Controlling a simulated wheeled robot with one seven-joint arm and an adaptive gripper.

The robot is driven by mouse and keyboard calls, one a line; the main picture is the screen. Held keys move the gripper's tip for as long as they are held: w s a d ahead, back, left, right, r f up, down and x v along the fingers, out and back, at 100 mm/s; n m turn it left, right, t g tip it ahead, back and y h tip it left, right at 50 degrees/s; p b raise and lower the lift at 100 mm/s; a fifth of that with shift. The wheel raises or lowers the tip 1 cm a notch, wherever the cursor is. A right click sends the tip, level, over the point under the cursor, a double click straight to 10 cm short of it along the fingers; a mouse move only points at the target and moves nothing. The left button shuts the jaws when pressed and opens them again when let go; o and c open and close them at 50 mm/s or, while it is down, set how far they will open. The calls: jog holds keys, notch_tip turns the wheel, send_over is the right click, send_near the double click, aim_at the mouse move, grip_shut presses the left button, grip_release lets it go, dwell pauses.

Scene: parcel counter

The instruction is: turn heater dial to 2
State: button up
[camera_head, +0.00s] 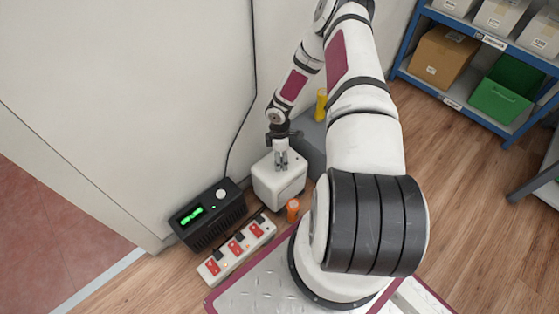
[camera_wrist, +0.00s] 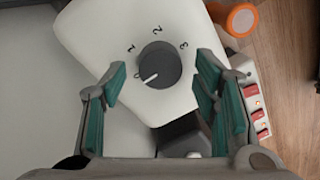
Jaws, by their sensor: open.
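The heater (camera_head: 279,184) is a small white box on the floor by the wall, and its white top (camera_wrist: 105,30) fills much of the wrist view. The round dark grey dial (camera_wrist: 160,62) sits on that top, marked 0, 1, 2 and 3. Its white pointer line is turned to the lower left, at the 0. My gripper (camera_wrist: 162,74) is open, with one teal-padded finger on each side of the dial in the picture. I cannot tell how high the fingertips are above the top. In the head view my gripper (camera_head: 281,158) points down over the heater and hides the dial.
A black box with a green display (camera_head: 208,213) and a power strip with red switches (camera_head: 237,250) stand left of the heater. An orange cylinder (camera_head: 293,209) is close in front, a yellow one (camera_head: 321,104) behind. A blue shelf (camera_head: 408,64) stands at the right.

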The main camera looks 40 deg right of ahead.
jog(key=shift+f, duration=0.25)
jog(key=c, duration=1.2)
jog(key=shift+o, duration=0.2)
